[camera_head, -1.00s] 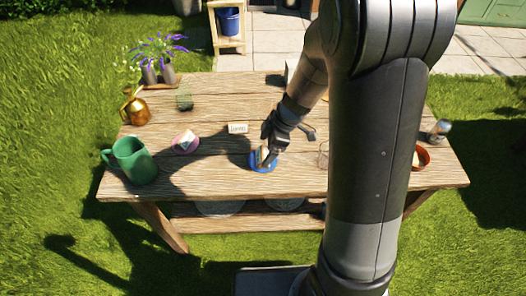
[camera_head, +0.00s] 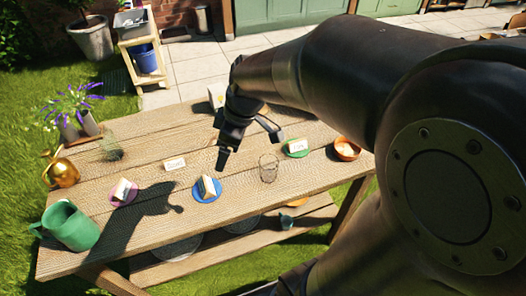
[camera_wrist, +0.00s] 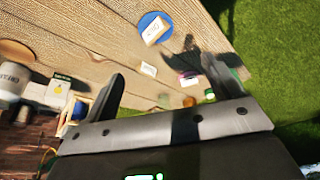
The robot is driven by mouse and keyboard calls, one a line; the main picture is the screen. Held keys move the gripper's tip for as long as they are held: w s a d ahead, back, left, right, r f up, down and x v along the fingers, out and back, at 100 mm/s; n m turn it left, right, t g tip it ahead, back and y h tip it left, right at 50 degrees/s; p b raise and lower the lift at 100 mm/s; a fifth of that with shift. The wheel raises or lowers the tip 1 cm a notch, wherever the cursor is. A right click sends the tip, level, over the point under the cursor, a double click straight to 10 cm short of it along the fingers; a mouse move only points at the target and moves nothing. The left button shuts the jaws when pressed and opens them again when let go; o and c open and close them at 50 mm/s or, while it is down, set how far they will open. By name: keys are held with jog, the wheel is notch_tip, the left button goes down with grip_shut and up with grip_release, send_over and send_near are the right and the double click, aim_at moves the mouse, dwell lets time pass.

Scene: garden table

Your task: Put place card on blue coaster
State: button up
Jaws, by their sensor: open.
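A small white place card (camera_head: 208,184) stands on the blue coaster (camera_head: 198,195) near the middle of the table. In the wrist view the card (camera_wrist: 156,31) also shows on the blue coaster (camera_wrist: 145,20), within its rim. My gripper (camera_head: 248,147) is open and empty, above the table and behind the coaster, clear of the card. In the wrist view its two fingers (camera_wrist: 163,90) are spread apart with nothing held. Another place card (camera_head: 175,163) with writing stands on bare wood to the left.
A pink coaster (camera_head: 115,200) and a green coaster (camera_head: 292,154) each bear a card. A clear glass (camera_head: 268,170) stands right of the blue coaster.

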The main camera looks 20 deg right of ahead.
jog(key=s+d+r+m+t+h, duration=0.3)
jog(key=s+d+r+m, duration=0.2)
jog(key=s+m, duration=0.6)
jog(key=shift+s+d+r+m+t, duration=0.2)
jog(key=shift+s+r+m+t, duration=0.15)
jog(key=shift+r, duration=1)
